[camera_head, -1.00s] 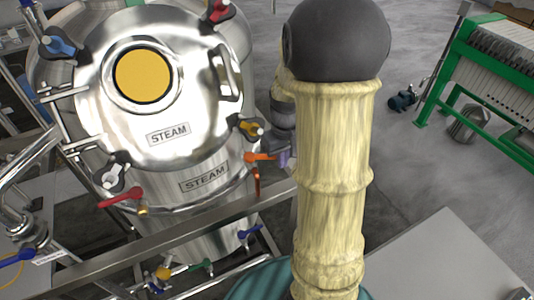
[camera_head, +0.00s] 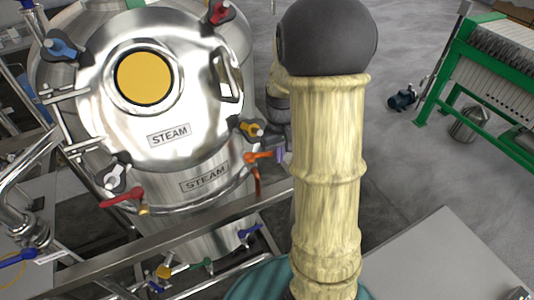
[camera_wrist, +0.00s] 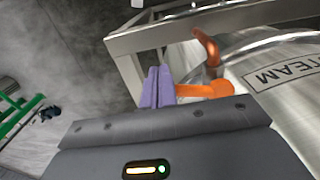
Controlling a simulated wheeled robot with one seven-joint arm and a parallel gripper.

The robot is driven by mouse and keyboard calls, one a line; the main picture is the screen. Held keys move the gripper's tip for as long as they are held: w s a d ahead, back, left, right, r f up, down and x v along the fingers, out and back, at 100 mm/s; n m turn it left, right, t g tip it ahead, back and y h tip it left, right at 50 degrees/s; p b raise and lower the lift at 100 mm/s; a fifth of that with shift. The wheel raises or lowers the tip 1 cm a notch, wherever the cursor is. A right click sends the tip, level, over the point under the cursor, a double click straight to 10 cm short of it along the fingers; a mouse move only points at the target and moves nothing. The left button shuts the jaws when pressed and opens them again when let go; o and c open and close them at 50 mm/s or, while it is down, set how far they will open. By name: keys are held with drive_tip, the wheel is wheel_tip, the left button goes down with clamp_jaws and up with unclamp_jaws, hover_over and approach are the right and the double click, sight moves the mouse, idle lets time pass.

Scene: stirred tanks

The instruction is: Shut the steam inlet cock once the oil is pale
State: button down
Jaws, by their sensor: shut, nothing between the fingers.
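The tank's lid (camera_head: 110,120) bears a STEAM label (camera_head: 170,134) and a round sight glass (camera_head: 145,77), with golden yellow oil showing through it. An orange cock (camera_head: 262,157) sits at the tank's right side below the rim, near a second STEAM label (camera_head: 205,177). The wrist view shows its orange parts (camera_wrist: 207,90) close up. My gripper's purple fingers (camera_wrist: 157,88) are shut together and empty, right beside the orange part; I cannot tell whether they touch. In the head view my gripper (camera_head: 281,156) is mostly hidden behind my arm.
A red-handled cock (camera_head: 122,197) is at the tank's lower left. Blue (camera_head: 249,232), green (camera_head: 200,265) and yellow (camera_head: 164,271) handles sit lower down. A metal rail (camera_head: 170,232) crosses in front. A green-framed press (camera_head: 490,85) stands right, beyond open floor.

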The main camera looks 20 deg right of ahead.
drive_tip(key=shift+w+p, duration=0.3)
drive_tip(key=shift+w, duration=0.7)
drive_tip(key=shift+s, duration=0.45)
drive_tip(key=shift+r, duration=0.1)
drive_tip(key=shift+r+p, duration=3)
drive_tip(key=shift+r, duration=0.45)
drive_tip(key=shift+f, duration=0.1)
